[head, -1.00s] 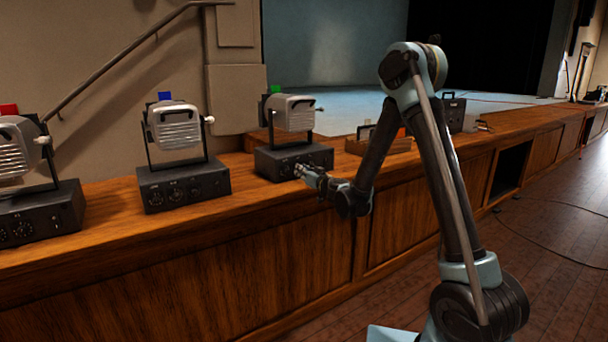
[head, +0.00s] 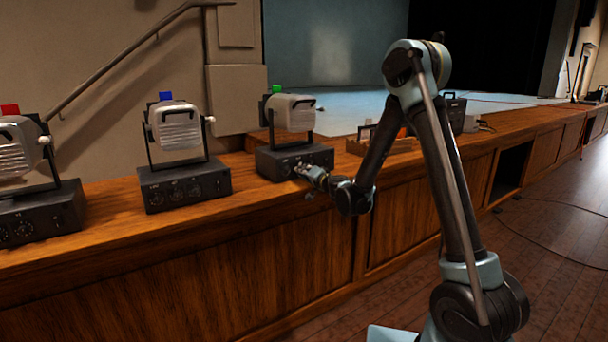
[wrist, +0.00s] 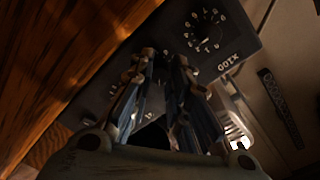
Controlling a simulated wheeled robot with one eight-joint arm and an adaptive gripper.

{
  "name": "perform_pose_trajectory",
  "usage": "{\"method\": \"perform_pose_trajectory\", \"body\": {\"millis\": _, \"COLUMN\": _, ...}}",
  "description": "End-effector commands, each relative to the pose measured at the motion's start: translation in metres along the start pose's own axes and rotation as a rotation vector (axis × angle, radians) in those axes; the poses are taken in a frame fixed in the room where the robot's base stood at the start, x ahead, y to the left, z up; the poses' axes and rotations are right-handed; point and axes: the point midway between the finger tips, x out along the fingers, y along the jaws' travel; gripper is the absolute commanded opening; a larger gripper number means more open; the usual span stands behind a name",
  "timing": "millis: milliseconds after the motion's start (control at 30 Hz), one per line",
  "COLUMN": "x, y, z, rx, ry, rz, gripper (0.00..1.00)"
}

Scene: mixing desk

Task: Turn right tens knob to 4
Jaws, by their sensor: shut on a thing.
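The right lamp (head: 293,112) has a green marker on top and stands on a black control box (head: 268,170) with a row of dials on its front. My gripper (head: 301,170) is at that front face, shut on a knob around the middle of the row. In the wrist view, the fingertips (wrist: 166,62) close over the knob and hide it and most of its scale, so its setting cannot be read. A neighbouring dial (wrist: 206,30) with white marks shows clear of the fingers.
The lamp with a blue marker (head: 176,130) and the one with a red marker (head: 18,150) stand to the left on similar boxes. A wooden tray (head: 400,146) is on the wooden ledge (head: 110,248) to the right, behind my arm. The floor in front is open.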

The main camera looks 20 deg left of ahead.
Motion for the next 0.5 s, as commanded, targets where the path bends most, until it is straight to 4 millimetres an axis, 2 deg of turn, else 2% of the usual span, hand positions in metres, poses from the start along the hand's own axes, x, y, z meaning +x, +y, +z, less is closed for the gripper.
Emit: {"method": "perform_pose_trajectory", "body": {"millis": 500, "x": -0.0017, "y": 0.0021, "z": -0.0025, "rx": 0.488, "ry": -0.019, "rz": 0.005, "gripper": 0.00}}
